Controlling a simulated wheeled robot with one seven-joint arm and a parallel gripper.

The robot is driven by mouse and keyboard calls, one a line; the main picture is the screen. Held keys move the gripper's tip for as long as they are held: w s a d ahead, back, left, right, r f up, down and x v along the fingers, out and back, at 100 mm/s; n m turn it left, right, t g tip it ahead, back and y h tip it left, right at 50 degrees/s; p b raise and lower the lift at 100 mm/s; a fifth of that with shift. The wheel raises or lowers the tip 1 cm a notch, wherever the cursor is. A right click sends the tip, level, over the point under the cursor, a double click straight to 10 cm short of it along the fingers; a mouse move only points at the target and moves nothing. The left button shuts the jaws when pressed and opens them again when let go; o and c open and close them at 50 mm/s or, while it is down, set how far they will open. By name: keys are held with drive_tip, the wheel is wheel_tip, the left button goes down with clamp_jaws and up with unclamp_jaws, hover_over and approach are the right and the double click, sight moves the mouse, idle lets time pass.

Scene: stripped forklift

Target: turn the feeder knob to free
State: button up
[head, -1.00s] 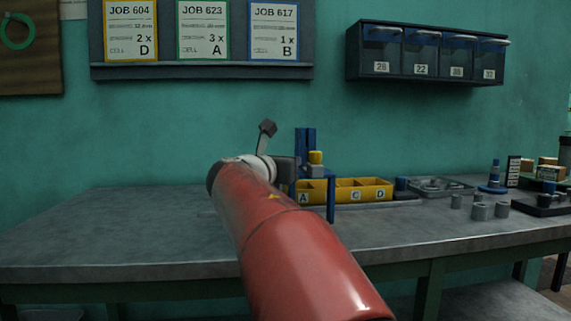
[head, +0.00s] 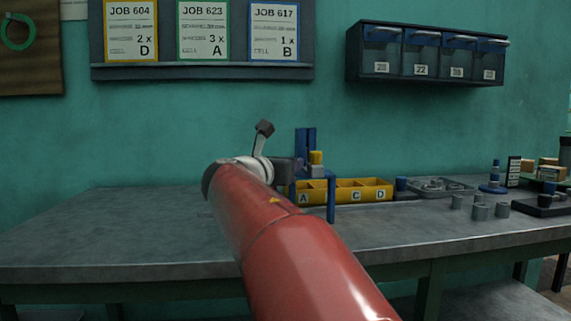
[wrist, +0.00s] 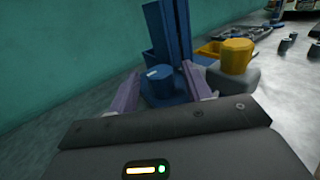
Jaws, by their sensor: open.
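The feeder is a blue stand (head: 331,195) on the bench with a tall blue upright, which also shows in the wrist view (wrist: 174,30). A round blue knob (wrist: 162,84) with a short white mark on top sits at the foot of the upright in the wrist view. My gripper (wrist: 161,73) is open, one finger on each side of the knob; I cannot tell whether either finger touches it. In the head view my gripper (head: 288,167) is at the feeder's left side, and the knob cannot be made out there.
A yellow cap (wrist: 237,56) on a grey block stands close right of the knob. Yellow bins (head: 365,191) lie behind the feeder. A grey tray (head: 442,187) and several grey cylinders (head: 480,211) are farther right. The bench's left part (head: 110,225) is clear.

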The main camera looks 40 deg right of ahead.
drive_tip(key=v, duration=0.6)
drive_tip(key=shift+a+b, duration=0.25)
drive_tip(key=shift+b, duration=0.05)
drive_tip(key=shift+s, duration=0.2)
